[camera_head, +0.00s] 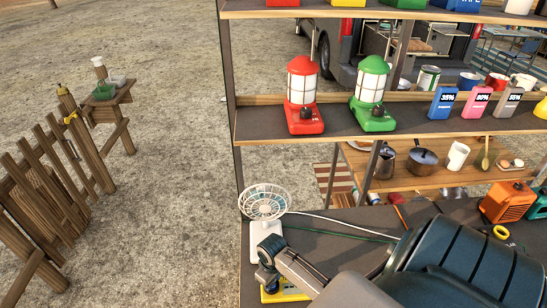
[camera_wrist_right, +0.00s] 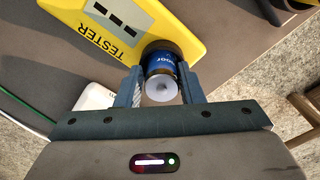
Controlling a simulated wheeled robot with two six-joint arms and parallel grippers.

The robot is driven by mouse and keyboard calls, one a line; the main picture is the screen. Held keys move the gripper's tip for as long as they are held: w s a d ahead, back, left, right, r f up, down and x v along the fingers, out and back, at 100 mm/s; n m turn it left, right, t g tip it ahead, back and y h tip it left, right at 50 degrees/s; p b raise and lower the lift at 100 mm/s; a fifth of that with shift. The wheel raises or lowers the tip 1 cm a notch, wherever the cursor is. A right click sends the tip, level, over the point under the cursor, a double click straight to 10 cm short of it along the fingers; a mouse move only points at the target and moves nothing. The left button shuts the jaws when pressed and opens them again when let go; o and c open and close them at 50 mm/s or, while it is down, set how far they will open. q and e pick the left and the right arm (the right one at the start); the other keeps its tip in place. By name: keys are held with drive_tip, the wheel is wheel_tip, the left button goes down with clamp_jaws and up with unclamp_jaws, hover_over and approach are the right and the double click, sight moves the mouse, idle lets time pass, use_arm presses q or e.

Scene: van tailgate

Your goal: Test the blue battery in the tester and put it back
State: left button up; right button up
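The yellow tester (camera_wrist_right: 98,28) lies on the dark shelf top; in the head view it shows partly (camera_head: 284,293) below my right gripper (camera_head: 269,262). My left gripper is out of view.
A white fan (camera_head: 265,205) stands just behind the tester, with cables running right. Red (camera_head: 303,95) and green (camera_head: 371,95) lanterns stand on the shelf above, beside blue (camera_head: 443,103), pink (camera_head: 476,102) and grey (camera_head: 507,104) boxes marked with percentages. An orange device (camera_head: 505,202) is at right.

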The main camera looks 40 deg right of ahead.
drive_tip(key=shift+o, duration=0.2)
drive_tip(key=shift+s+a+f, duration=0.25)
drive_tip(key=shift+s, duration=0.05)
drive_tip(key=r+b, duration=0.1)
drive_tip(key=r, duration=0.4)
drive_tip(key=r+b, duration=0.1)
drive_tip(key=r, duration=0.4)
drive_tip(key=shift+w+d+r, duration=0.15)
drive_tip(key=shift+d+r, duration=0.05)
drive_tip(key=shift+r, duration=0.45)
